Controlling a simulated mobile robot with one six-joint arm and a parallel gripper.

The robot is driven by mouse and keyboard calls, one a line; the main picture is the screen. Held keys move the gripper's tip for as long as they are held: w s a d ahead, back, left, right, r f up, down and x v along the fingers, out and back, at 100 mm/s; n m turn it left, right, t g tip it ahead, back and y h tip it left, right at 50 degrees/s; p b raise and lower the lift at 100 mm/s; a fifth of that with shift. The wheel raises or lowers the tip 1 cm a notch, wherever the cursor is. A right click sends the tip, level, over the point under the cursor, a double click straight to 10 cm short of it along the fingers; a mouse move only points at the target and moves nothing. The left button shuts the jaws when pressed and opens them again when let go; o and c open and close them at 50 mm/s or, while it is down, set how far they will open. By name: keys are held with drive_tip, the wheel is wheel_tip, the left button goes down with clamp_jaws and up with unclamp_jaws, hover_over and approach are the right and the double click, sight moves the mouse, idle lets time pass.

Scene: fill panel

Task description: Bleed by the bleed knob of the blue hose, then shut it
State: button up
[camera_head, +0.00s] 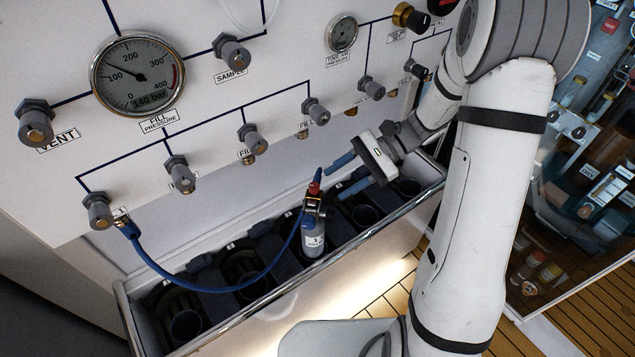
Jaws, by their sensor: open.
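The blue hose (190,287) runs from the panel's lower left outlet, sags over the rack and rises to a small grey cylinder (313,243). The cylinder stands upright in the rack. At the hose end on its top is a fitting (313,208) with dark and brass parts. A small red knob (314,188) sits above it, with a blue part over that. Which of these is the bleed knob is not certain. My gripper (334,184) is open, its two blue fingers pointing left toward the red knob. It is empty and appears just right of the knob; a gap shows between.
The rack (285,287) has a metal front rim and several empty dark slots. The white panel behind carries the fill pressure gauge (138,75), showing 140 bar, the vent valve (36,122) and several fill valves. Shelves with bottles (590,190) stand at right.

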sight(314, 185)
drive_tip(key=w+d+f+m+t+y+b, duration=0.1)
drive_tip(key=w+f+m+t+y, duration=0.1)
drive_tip(key=w+f+m+y, duration=0.3)
drive_tip(key=w+f+m+t+y+b, duration=0.1)
drive_tip(key=w+f+b, duration=0.1)
drive_tip(key=f, duration=0.5)
drive_tip(key=a, duration=0.3)
drive_tip(key=a+p, duration=0.1)
drive_tip(key=a, duration=0.3)
drive_tip(key=shift+s+a+r, duration=0.1)
drive_tip(key=shift+a+r, duration=0.05)
drive_tip(key=shift+r, duration=0.05)
